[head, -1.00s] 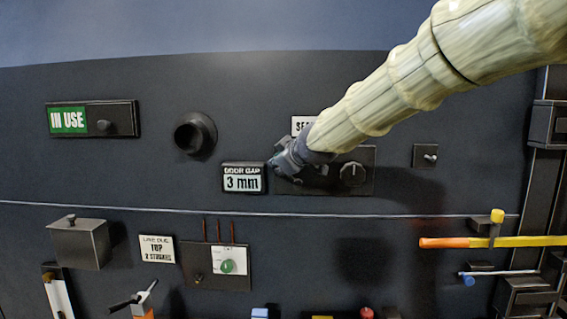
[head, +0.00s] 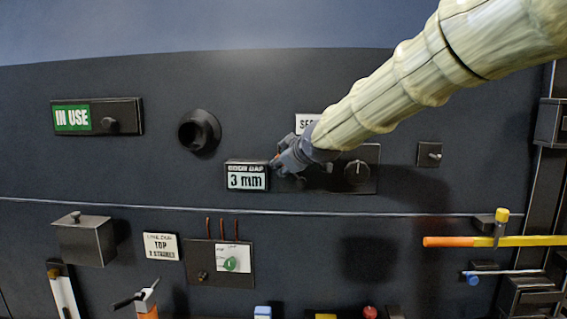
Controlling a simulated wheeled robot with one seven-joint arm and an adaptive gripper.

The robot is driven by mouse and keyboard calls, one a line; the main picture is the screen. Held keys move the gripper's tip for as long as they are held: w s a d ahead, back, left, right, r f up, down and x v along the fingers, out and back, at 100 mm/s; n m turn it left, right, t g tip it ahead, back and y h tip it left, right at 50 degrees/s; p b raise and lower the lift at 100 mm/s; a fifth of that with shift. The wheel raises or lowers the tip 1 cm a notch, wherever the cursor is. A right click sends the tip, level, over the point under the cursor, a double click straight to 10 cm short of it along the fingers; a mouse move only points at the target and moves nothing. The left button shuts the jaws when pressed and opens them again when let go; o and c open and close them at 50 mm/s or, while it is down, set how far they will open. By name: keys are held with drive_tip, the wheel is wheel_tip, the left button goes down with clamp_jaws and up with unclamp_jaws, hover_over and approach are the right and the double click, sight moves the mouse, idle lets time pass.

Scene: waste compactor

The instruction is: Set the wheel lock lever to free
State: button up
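My gripper (head: 283,162) is at the right edge of the "DOOR GAP 3 mm" display (head: 247,182), in front of a dark knob panel (head: 370,155). Its fingers are small and dark, so I cannot tell whether they are open or shut. No lever in view carries a readable wheel lock label. Possible levers are a blue-tipped rod (head: 500,272) at lower right, a handle with a black crossbar and orange base (head: 146,298) at lower left, and a white lever (head: 62,294) beside it. My gripper is well above all of these.
An orange and yellow bar (head: 480,241) juts across the right side by a dark upright frame. A dark round socket (head: 199,131), an "IN USE" slider (head: 98,117) and a dark box (head: 84,239) project from the wall. Several coloured controls are cut off at the bottom edge.

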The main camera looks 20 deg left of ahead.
drive_tip(key=v, duration=1.1)
drive_tip(key=shift+s, duration=0.2)
drive_tip(key=shift+d+r, duration=0.15)
drive_tip(key=c, duration=0.5)
drive_tip(key=shift+w+d+r+m, duration=0.1)
drive_tip(key=shift+w+d+m, duration=0.15)
drive_tip(key=shift+m, duration=0.45)
clamp_jaws()
drive_tip(key=w+d+r+m+b, duration=0.1)
drive_tip(key=d+r+m+b, duration=0.25)
drive_tip(key=m, duration=1.35)
drive_tip(key=s+a+f+p+x, duration=0.1)
drive_tip(key=p+x, duration=0.5)
drive_tip(key=x, duration=0.6)
